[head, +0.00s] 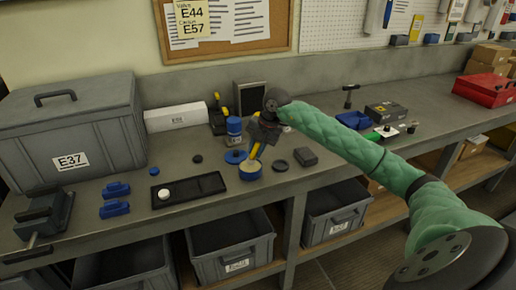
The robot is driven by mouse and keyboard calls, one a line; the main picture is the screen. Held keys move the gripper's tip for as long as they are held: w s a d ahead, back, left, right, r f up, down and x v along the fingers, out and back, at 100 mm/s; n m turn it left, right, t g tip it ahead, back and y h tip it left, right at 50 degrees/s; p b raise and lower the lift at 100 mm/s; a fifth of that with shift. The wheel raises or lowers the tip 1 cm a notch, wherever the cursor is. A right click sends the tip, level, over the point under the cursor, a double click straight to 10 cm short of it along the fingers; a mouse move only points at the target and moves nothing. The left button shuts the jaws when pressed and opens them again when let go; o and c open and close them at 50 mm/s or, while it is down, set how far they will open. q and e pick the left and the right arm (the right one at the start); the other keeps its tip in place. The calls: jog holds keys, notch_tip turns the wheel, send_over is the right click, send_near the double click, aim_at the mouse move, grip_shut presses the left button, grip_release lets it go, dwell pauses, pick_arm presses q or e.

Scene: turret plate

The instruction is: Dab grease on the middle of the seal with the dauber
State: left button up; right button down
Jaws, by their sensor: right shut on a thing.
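My right gripper (260,138) is above the middle of the bench, pointing down and shut on a yellow-handled tool, which looks like the dauber (256,151). The dauber's lower end reaches a round blue tin (250,174) with a pale, cream-coloured inside. I cannot tell whether the tip touches the contents. A dark ring (280,166) lies flat just right of the tin. I cannot tell whether this ring is the seal. My left gripper does not show.
A blue lid-like disc (235,157) and blue can (234,131) stand behind the tin. A black tray (212,183) with a white puck (164,195) lies left. A dark block (306,157) lies right. A pale plate (390,131) with small parts is farther right. A grey crate (100,125) fills the left.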

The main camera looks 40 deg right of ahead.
jog(key=shift+f+b, duration=0.55)
jog(key=shift+f, duration=0.15)
dwell(2.0)
jog(key=shift+r+p, duration=1.5)
jog(key=shift+r, duration=2.05)
